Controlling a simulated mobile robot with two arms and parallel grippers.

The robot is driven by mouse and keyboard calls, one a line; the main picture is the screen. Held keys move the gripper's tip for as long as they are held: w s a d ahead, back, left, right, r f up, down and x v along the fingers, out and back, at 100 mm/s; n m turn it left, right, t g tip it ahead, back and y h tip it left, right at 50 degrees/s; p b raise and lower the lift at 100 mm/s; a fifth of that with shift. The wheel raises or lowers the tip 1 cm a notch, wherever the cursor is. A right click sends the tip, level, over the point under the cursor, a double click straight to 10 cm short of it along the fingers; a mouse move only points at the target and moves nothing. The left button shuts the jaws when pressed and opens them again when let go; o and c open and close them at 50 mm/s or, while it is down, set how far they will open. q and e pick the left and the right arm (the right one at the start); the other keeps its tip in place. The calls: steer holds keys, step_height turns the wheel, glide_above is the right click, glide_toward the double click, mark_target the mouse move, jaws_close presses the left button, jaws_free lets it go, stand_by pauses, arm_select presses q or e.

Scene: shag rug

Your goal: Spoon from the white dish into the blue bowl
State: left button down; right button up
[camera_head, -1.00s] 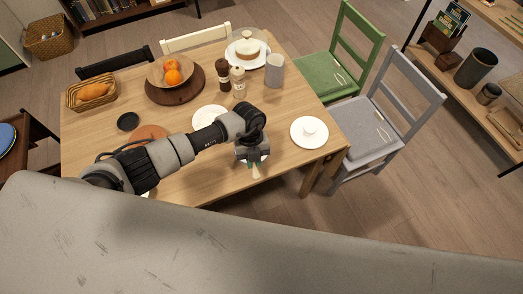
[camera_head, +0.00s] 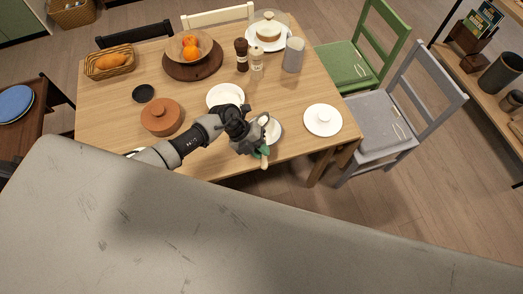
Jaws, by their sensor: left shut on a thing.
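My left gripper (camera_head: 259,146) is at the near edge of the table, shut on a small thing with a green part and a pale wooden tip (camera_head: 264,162). This looks like the spoon, mostly hidden by the fingers. A white dish (camera_head: 275,130) lies right beside and under the gripper, partly covered by it. Another round white dish (camera_head: 225,97) lies farther back, behind the wrist. I cannot pick out a blue bowl on the table; a round blue dish (camera_head: 15,103) is on the side table at the left. My right gripper is not in view.
A brown lidded pot (camera_head: 161,117) and a small black dish (camera_head: 143,93) stand left of my arm. Behind are a pepper mill (camera_head: 241,55), a grey cup (camera_head: 293,55) and a fruit bowl (camera_head: 180,48).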

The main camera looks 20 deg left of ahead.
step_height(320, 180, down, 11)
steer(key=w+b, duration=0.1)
steer(key=b, duration=0.9)
arm_select(q)
steer(key=r+p, duration=0.1)
steer(key=p, duration=1)
steer(key=shift+r, duration=0.1)
steer(key=p, duration=0.1)
steer(key=y+p, duration=0.1)
steer(key=shift+w+d+r+g+y+p, duration=0.1)
steer(key=shift+d+r+g+y+p, duration=0.1)
steer(key=shift+r+g+y+p, duration=0.1)
steer(key=shift+y+p, duration=0.3)
steer(key=shift+p, duration=0.05)
steer(key=shift+w+d+m+g+y+b, duration=0.15)
steer(key=shift+m+g+y+b, duration=0.2)
steer(key=shift+y, duration=0.45)
steer(key=y, duration=0.1)
steer(key=g+y, duration=0.1)
steer(key=y, duration=0.1)
steer(key=shift+d+r, duration=0.15)
steer(key=shift+r, duration=0.05)
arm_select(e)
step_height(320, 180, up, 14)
